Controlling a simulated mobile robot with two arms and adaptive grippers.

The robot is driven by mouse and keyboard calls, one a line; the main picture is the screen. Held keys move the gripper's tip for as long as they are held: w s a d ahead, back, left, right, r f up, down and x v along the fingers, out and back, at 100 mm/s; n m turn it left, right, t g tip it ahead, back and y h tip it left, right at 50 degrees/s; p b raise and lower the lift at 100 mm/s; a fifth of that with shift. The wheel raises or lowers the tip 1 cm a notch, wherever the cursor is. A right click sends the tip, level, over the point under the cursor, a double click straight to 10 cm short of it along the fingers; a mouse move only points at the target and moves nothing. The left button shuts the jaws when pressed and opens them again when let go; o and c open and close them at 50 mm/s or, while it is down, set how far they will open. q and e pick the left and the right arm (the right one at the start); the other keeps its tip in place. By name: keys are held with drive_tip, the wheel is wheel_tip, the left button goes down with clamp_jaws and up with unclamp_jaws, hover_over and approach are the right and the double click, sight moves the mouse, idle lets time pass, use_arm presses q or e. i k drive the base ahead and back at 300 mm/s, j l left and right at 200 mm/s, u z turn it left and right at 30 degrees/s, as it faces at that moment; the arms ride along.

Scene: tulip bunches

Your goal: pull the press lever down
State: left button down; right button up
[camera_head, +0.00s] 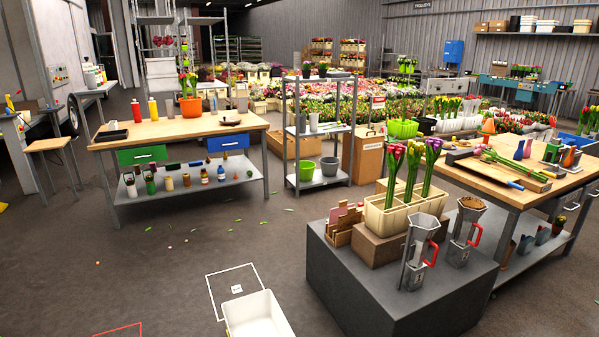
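I cannot clearly make out a press or its lever in the head view. The nearer jug (419,252) looks empty, and the other jug (463,232) holds something brown. Neither of my grippers is in view.
A wooden workbench (180,128) with green and blue drawers stands at left, another wooden table (500,190) at right. A metal shelf rack (319,132) stands between. A white bin (256,316) sits on the floor at the front. The floor at left centre is mostly clear.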

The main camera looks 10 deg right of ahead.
sight(552, 122)
drive_tip(key=i+l+u, duration=0.1)
drive_tip(key=l+u, duration=0.15)
drive_tip(key=l, duration=0.5)
drive_tip(key=l+u, duration=0.25)
drive_tip(key=l, duration=0.5)
drive_tip(key=l+u, duration=0.25)
drive_tip(key=l, duration=0.55)
drive_tip(key=k+l+u, duration=0.1)
drive_tip(key=l+u, duration=0.2)
drive_tip(key=l, duration=1.1)
drive_tip(key=i+l+z, duration=0.1)
drive_tip(key=l, duration=1.25)
drive_tip(key=i+l+z, duration=0.1)
drive_tip(key=l, duration=0.55)
drive_tip(key=l+u, duration=0.1)
drive_tip(key=l, duration=0.45)
drive_tip(key=k+l+u, duration=0.1)
drive_tip(key=l, duration=0.4)
drive_tip(key=k+l+u, duration=0.15)
drive_tip(key=l, duration=0.4)
drive_tip(key=l+z, duration=0.45)
drive_tip(key=i+l, duration=0.05)
drive_tip(key=l, duration=0.05)
